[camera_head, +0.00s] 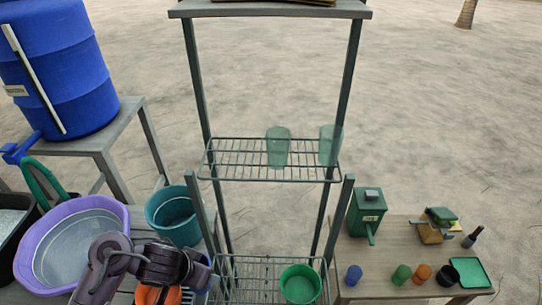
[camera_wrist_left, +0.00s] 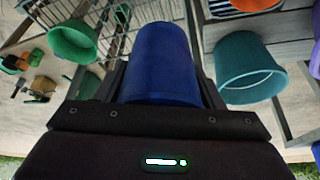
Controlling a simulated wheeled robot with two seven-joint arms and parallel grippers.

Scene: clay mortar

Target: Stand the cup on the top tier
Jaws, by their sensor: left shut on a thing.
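My left gripper (camera_head: 203,272) is at the lower left in the head view, in front of the rack and beside the purple basin. In the left wrist view it is shut on a blue cup (camera_wrist_left: 162,62), which fills the space between the fingers. In the head view the cup is mostly hidden by the gripper. The dark metal rack has an upper wire tier (camera_head: 230,160) holding two translucent green cups (camera_head: 278,147) (camera_head: 328,145) at its middle and right. Its lower wire tier (camera_head: 245,270) holds a green bucket (camera_head: 300,284). My right gripper is not in view.
A purple basin (camera_head: 35,278) and a teal bucket (camera_head: 172,215) stand left of the rack. An orange vessel (camera_head: 158,295) is under my arm. A blue barrel (camera_head: 60,65) stands behind. The right table (camera_head: 400,235) holds small cups and a green box. The upper tier's left part is bare.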

